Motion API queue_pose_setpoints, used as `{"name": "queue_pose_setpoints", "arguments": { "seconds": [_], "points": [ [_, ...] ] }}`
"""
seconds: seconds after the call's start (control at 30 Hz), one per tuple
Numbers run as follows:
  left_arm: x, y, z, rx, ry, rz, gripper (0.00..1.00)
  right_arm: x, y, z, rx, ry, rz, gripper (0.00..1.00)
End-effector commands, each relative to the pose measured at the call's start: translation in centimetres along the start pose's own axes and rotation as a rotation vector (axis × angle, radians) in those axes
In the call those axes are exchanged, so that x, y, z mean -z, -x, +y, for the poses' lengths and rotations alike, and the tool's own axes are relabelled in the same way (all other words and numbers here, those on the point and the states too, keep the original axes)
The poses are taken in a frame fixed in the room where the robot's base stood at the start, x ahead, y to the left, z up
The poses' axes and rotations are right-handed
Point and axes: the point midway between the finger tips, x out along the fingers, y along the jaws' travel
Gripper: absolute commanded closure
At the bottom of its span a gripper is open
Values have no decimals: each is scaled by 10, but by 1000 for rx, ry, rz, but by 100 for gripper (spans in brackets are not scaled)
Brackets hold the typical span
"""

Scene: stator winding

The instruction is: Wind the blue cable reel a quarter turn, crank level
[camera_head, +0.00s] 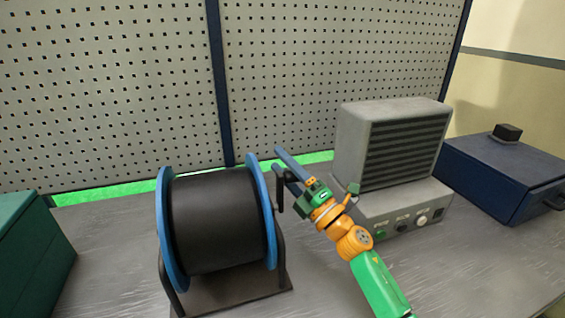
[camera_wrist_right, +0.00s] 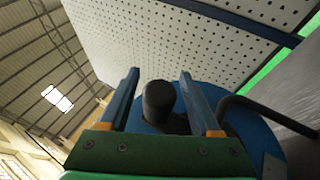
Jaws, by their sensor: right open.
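The cable reel (camera_head: 215,222) has a black drum between two blue flanges and stands on a dark frame on the bench. Its dark crank (camera_head: 280,193) is at the right flange, and the crank arm looks roughly upright. My right gripper (camera_head: 277,160) is open at the crank, its blue fingers pointing up and left. In the right wrist view, the black crank handle (camera_wrist_right: 160,102) shows between the two open fingers (camera_wrist_right: 158,84), with the blue flange (camera_wrist_right: 230,125) behind it. I cannot tell whether a finger touches the handle. My left gripper is out of view.
A grey vented unit (camera_head: 393,145) with knobs stands close to the right of my right arm. A blue box (camera_head: 500,178) is at far right, a green box (camera_head: 30,255) at left. A perforated panel (camera_head: 110,90) rises behind the grey bench (camera_head: 480,255).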

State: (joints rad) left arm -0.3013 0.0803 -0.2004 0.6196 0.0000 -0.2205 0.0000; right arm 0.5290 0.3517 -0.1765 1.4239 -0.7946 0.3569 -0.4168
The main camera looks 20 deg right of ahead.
Motion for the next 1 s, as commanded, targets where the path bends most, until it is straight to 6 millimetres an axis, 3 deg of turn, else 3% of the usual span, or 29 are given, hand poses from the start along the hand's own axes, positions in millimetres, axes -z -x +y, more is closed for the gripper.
{"name": "queue_pose_setpoints", "arguments": {
  "seconds": [0.1, 0.13, 0.3, 0.37, 1.0],
  "points": [
    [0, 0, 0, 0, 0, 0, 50, 0, 0, 0, 0, 0, 0, 36],
    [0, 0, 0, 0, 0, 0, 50, 0, 0, 0, 0, 0, 0, 41],
    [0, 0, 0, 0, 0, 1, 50, 0, 1, 0, 0, 0, -1, 87],
    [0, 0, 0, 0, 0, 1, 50, 0, 1, 0, 0, 0, -1, 100],
    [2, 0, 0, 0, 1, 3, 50, -1, 0, 1, -2, -1, -2, 100]
  ]
}}
